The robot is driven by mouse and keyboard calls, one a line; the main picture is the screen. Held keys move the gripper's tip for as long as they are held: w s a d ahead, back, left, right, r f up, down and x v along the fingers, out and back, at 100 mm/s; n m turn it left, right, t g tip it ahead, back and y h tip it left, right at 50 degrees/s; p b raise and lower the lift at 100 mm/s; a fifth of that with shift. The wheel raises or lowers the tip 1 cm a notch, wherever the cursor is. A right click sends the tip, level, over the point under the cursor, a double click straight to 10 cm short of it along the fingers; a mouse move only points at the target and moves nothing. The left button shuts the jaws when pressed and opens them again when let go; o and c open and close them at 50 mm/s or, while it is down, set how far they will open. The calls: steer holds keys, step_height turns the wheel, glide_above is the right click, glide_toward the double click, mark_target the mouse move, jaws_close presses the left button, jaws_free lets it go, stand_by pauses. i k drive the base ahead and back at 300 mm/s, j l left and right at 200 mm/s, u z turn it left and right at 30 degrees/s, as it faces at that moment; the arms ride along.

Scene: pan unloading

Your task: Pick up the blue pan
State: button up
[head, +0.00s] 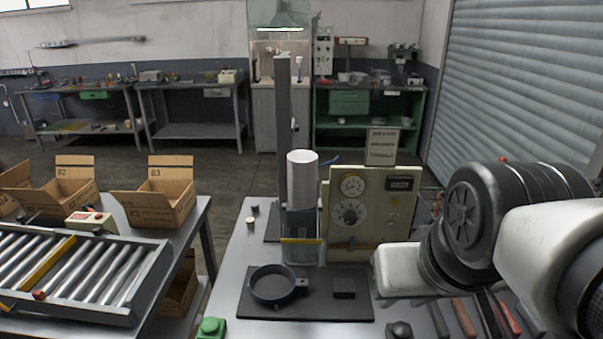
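A round, shallow dark blue pan (255,291) rests on a black mat (335,307) at the front of the middle table. A small block-like tab sticks out from its right side. My arm comes in from the right and ends in a pale block above the table, to the right of the pan and apart from it. No gripper fingers show, so I cannot see whether they are open or shut.
A tall white cylinder (302,180) stands on an upright apparatus behind the pan. A beige gauge panel (372,208) is right of it. A small black block (344,287) lies on the mat. A green button (211,328) sits front left. Hand tools lie under my arm.

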mark_target(270, 285)
steer(key=j+u, duration=0.15)
steer(key=j, duration=0.3)
steer(key=i+j+u, duration=0.15)
steer(key=j, duration=0.3)
steer(key=j+u, duration=0.15)
steer(key=j, duration=0.3)
steer(key=i, duration=0.05)
